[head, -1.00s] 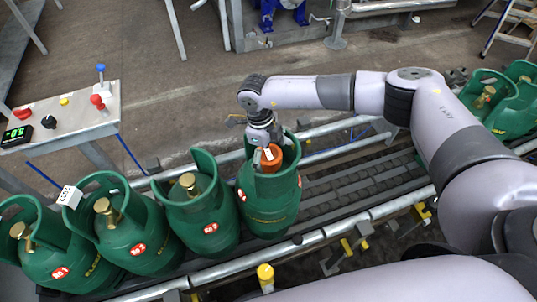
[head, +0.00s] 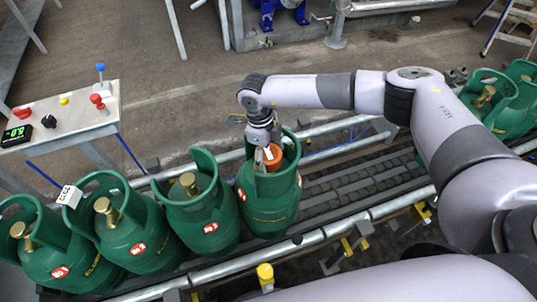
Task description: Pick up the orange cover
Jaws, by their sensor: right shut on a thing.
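The orange cover (head: 274,157) is inside the collar at the top of a green gas cylinder (head: 268,205) on the conveyor. My right gripper (head: 268,160) reaches down into that collar from above and is shut on the orange cover. The gripper and the collar hide part of the cover, so I cannot tell whether it still touches the valve. My left gripper is not in view.
Several green cylinders with bare brass valves (head: 188,183) stand in a row to the left on the conveyor (head: 345,188). More cylinders (head: 487,97) are at the far right. A control panel (head: 75,110) with buttons stands at the left. The conveyor between is free.

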